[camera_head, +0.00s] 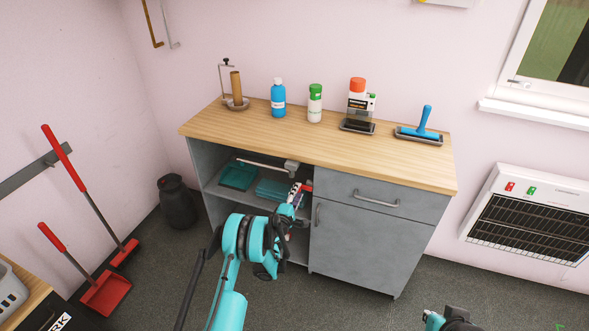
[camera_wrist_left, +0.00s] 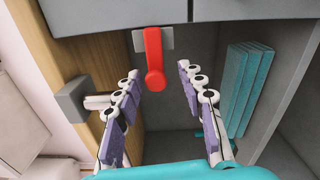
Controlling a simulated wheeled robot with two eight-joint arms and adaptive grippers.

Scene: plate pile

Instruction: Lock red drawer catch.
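The red catch (camera_head: 307,186) sits on the front of the grey cabinet, beside the left end of the drawer (camera_head: 372,197). In the left wrist view the red catch (camera_wrist_left: 154,62) is a short lever with a rounded end on a small grey plate. My left gripper (camera_head: 298,194) is at the cabinet front, close to the catch and partly covering it in the head view. In the wrist view my left gripper (camera_wrist_left: 160,85) is open, with the catch's rounded end showing between its purple-padded fingers. I cannot tell whether a finger touches it. My right gripper's fingers are out of view.
A wooden worktop (camera_head: 310,143) overhangs the cabinet and carries bottles and a blue roller (camera_head: 422,122). A grey block (camera_wrist_left: 74,99) on a bar stands close to one finger. Teal folded items (camera_head: 272,189) lie on the open shelf. The floor in front is clear.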

